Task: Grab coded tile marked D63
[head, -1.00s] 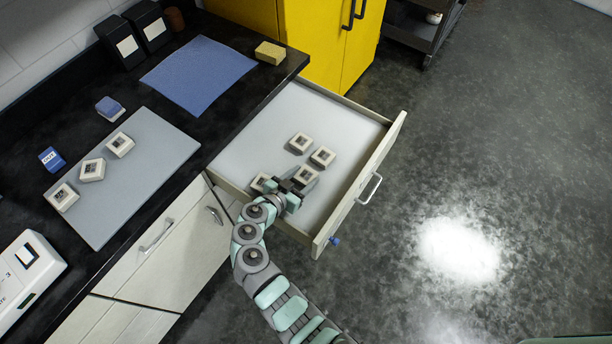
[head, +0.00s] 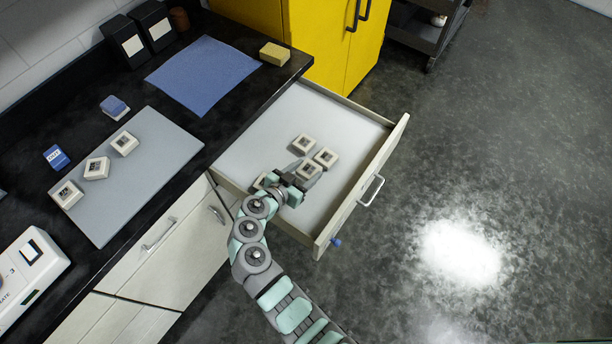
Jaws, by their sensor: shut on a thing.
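Several off-white coded tiles with dark printed squares lie in the open drawer (head: 245,150). One tile (head: 312,168) is between the fingers of my gripper (head: 303,172), which is shut on it; the fingers cover part of it. Two more tiles sit just beyond it, one at the back (head: 303,144) and one to its right (head: 326,157). Another tile (head: 261,181) is partly hidden left of my gripper. The codes are too small to read, so I cannot tell which is D63.
More tiles (head: 96,167) stand on a grey mat (head: 165,160) on the black counter. A blue cloth (head: 200,75), yellow sponge (head: 274,53) and white device (head: 30,262) are also there. The drawer front (head: 365,185) rises at the right; the drawer's far part is clear.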

